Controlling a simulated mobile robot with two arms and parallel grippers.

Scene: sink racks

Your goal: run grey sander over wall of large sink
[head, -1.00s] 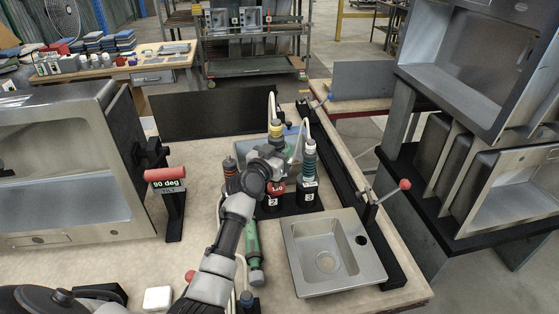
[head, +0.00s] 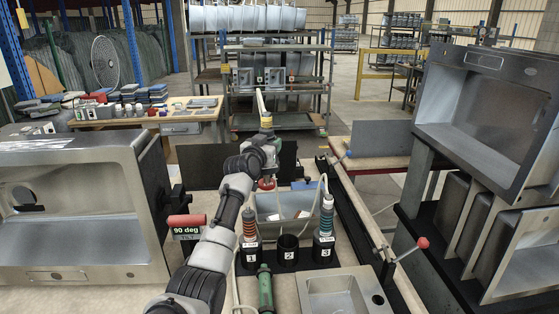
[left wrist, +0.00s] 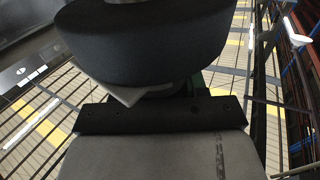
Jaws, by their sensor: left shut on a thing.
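My left gripper (head: 262,160) is shut on an upright sander (head: 266,137), with a yellow-and-orange top, a hose and a reddish pad below. Its body is partly hidden by the gripper, so I cannot tell if it is grey. It is held in the air beyond the tool holders. The large steel sink (head: 85,152) stands tipped on the bench at the left, its opening facing me, apart from the sander. In the left wrist view a dark rounded shape fills the top; I cannot tell what it is. My right gripper is not in view.
Holder 2 (head: 288,248) is an empty black cup between the tools in holders 1 (head: 249,237) and 3 (head: 326,226). A red-handled "90 deg" tilt post (head: 187,222) stands beside the large sink. A small sink (head: 342,291) and a grey bin (head: 270,208) are on the bench.

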